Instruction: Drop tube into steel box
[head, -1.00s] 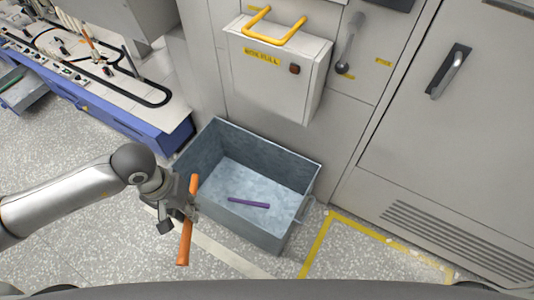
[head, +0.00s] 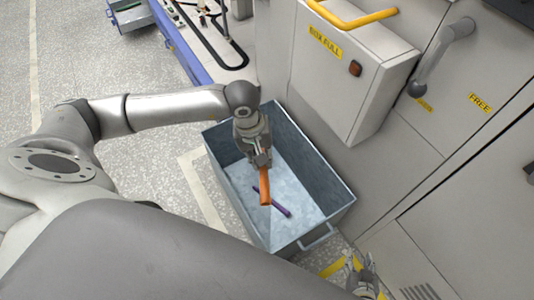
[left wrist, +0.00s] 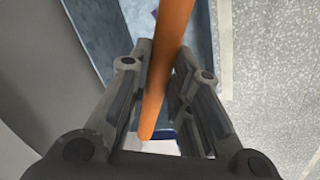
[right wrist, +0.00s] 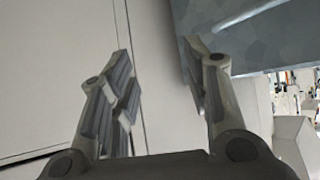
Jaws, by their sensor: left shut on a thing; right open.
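The steel box (head: 232,168) stands open on the floor in the head view, with a purple tube (head: 281,209) lying on its bottom. My left gripper (head: 262,162) is shut on an orange tube (head: 265,190) and holds it over the inside of the box, its lower end pointing down. In the left wrist view the orange tube (left wrist: 165,70) runs between the two fingers. My right gripper (head: 364,272) is low at the right of the box in the head view. In the right wrist view it is open and empty (right wrist: 160,58), with a bluish-grey metal surface beside it.
A large grey panel with a lever (head: 440,55) is to the right. A blue-framed workbench (head: 190,58) is at the top. Speckled floor (head: 165,160) left of the box is clear.

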